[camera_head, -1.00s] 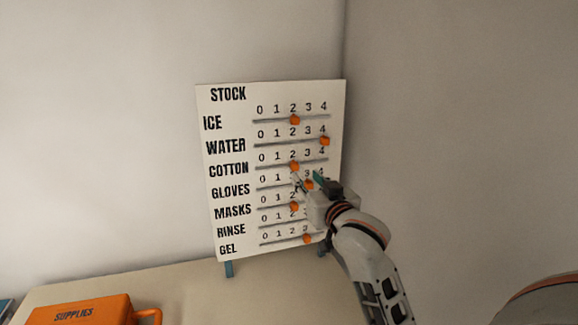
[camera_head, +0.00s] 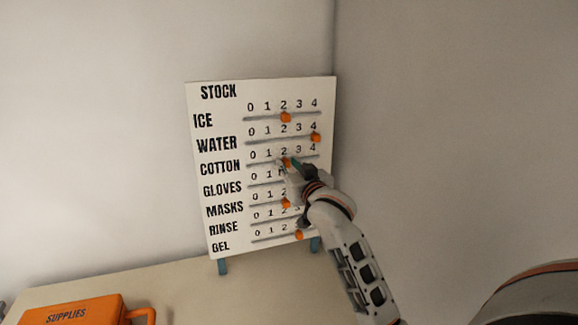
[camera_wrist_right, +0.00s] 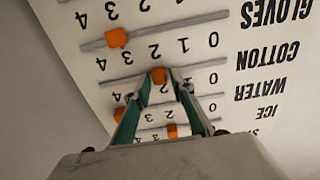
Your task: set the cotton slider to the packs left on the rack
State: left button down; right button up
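The white stock board (camera_head: 222,130) stands upright on the table with labelled slider rows. The cotton slider (camera_head: 286,161) is an orange knob under the 2 on its row. It also shows between the fingertips in the right wrist view (camera_wrist_right: 158,76), where the board is upside down. My right gripper (camera_head: 290,164) is at this knob, its teal fingers on either side and closed in close around it. In the right wrist view, the gripper (camera_wrist_right: 160,78) covers parts of the water and ice rows. My left gripper is not in view. No rack of packs shows.
The ice knob (camera_head: 286,117) is at 2 and the water knob (camera_head: 316,138) at 4, just above. The gloves knob (camera_wrist_right: 117,38) is at 3, just below. An orange supplies box (camera_head: 75,312) sits front left on the table (camera_head: 165,280).

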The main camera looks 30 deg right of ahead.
aim_at(269, 162)
grip_shut()
jog(key=shift+w+a, duration=0.2)
jog(key=shift+a, duration=0.55)
jog(key=shift+w+a, duration=0.15)
jog(key=shift+a, duration=0.65)
jog(key=shift+w+a, duration=0.2)
jog(key=shift+a, duration=0.55)
jog(key=shift+f, duration=0.1)
jog(key=shift+d, duration=0.1)
jog(key=o, duration=0.5)
grip_release()
jog(key=shift+s, duration=0.1)
jog(key=v, duration=1.2)
jog(key=shift+f, duration=0.1)
